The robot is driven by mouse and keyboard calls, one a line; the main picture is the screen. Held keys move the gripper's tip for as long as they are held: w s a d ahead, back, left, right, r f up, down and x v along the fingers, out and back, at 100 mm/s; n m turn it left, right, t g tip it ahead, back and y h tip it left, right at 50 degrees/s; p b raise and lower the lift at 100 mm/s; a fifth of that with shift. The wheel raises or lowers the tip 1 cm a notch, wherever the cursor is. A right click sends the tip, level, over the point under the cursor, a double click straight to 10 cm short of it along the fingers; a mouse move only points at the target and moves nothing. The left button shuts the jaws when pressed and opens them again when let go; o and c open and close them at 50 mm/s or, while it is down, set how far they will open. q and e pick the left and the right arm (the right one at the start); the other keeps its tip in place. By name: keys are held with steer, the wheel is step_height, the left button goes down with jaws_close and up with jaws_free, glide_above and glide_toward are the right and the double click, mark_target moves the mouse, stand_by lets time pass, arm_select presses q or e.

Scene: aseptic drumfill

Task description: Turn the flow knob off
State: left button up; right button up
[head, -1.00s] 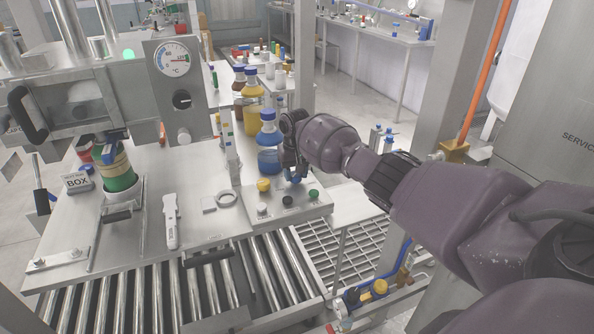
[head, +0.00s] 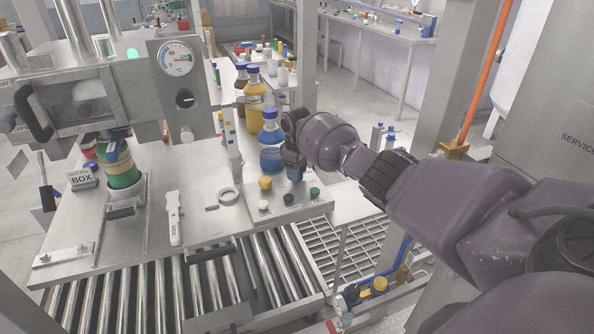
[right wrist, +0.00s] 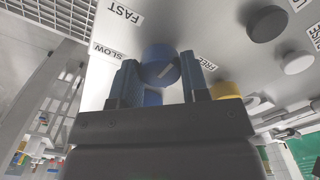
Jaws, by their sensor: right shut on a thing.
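A blue knob (right wrist: 160,68) with a pale pointer line sits on the light panel in the right wrist view, among labels reading FAST and SLOW and a partly covered third one. My right gripper (right wrist: 160,85) is shut on this knob, one finger on each side. In the head view my right gripper (head: 293,165) reaches down over the button panel (head: 277,208) at the table's right end and hides most of the knob. My left gripper is not in view.
A yellow button (head: 265,182), a white button (head: 263,205), a black button (head: 289,199) and a green button (head: 314,192) surround the gripper closely. A blue-capped bottle (head: 270,135) stands just behind. A roller conveyor (head: 180,290) runs along the front.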

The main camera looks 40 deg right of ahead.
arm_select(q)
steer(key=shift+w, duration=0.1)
arm_select(e)
steer(key=shift+f+n, duration=0.1)
steer(key=shift+n, duration=0.2)
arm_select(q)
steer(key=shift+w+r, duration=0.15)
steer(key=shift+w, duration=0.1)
arm_select(e)
steer(key=o, duration=0.9)
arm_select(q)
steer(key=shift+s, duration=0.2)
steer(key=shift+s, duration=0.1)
arm_select(e)
steer(key=shift+r, duration=0.2)
